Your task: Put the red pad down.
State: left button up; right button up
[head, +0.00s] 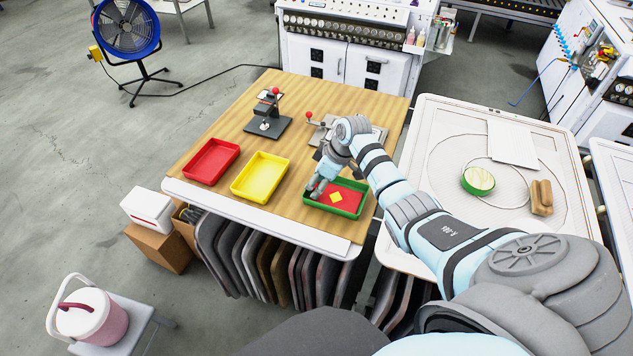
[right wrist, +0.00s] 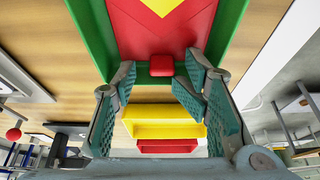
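The red pad (head: 343,199), with a yellow diamond on it, lies inside the green tray (head: 318,206) on the wooden table. In the right wrist view the pad (right wrist: 130,25) fills the top, between the green tray walls (right wrist: 92,28). A small red block (right wrist: 161,66) stands out at the pad's near end. My right gripper (head: 317,190) is over the left end of the tray. Its two fingers (right wrist: 161,78) are spread, one on each side of the red block, with visible gaps. It holds nothing. My left gripper is not in view.
A yellow tray (head: 261,177) and a red tray (head: 211,161) stand left of the green one. A dark press with a red knob (head: 268,114) and another red-knobbed device (head: 318,127) are behind. A white table (head: 440,140) is at right.

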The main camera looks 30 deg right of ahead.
aim_at(332, 195)
jog(key=shift+r, duration=0.25)
jog(key=p+v, duration=0.1)
jog(key=v, duration=1.1)
jog(key=shift+r+p, duration=0.35)
jog(key=shift+w, duration=0.1)
